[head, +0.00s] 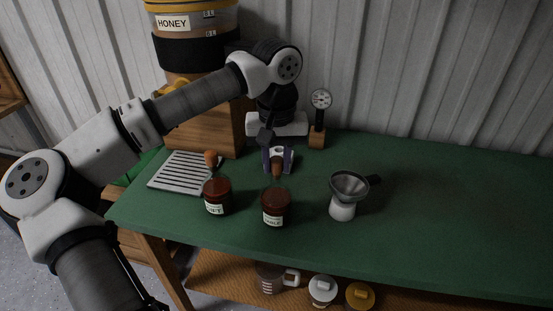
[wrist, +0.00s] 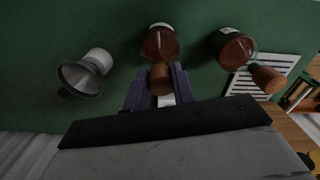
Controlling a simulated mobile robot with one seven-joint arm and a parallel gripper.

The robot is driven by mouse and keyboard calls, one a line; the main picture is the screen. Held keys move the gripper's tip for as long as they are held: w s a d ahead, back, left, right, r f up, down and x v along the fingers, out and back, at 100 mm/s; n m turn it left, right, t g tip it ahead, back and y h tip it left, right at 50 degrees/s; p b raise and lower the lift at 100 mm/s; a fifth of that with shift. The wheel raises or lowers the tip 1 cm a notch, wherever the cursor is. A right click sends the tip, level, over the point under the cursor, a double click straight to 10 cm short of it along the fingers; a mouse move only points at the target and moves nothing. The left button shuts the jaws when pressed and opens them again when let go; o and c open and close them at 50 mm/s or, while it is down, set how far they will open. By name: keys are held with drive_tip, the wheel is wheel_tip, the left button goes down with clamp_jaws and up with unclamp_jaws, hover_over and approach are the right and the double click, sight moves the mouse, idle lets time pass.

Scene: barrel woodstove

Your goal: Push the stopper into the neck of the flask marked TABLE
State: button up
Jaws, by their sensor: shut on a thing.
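The flask marked TABLE (head: 275,208) stands upright on the green bench, filled with dark red-brown liquid; it also shows in the wrist view (wrist: 160,42). My gripper (head: 277,160), with purple fingers, is shut on a brown stopper (head: 276,171) right over this flask's neck. In the wrist view the stopper (wrist: 160,78) sits between the fingers, in line with the neck. I cannot tell how far it is inside the neck.
A metal funnel (head: 350,185) on a white jar stands right of the flasks. A grey slatted tray (head: 180,174) lies at left. A dial gauge (head: 321,100) on a wooden block and a HONEY bucket (head: 195,50) stand behind. The bench's right side is clear.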

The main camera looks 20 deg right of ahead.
drive_tip(key=shift+f, duration=0.35)
drive_tip(key=o, duration=1)
drive_tip(key=shift+o, duration=0.2)
drive_tip(key=shift+r, duration=0.1)
drive_tip(key=shift+r+p, duration=1.95)
drive_tip(key=shift+r, duration=1.05)
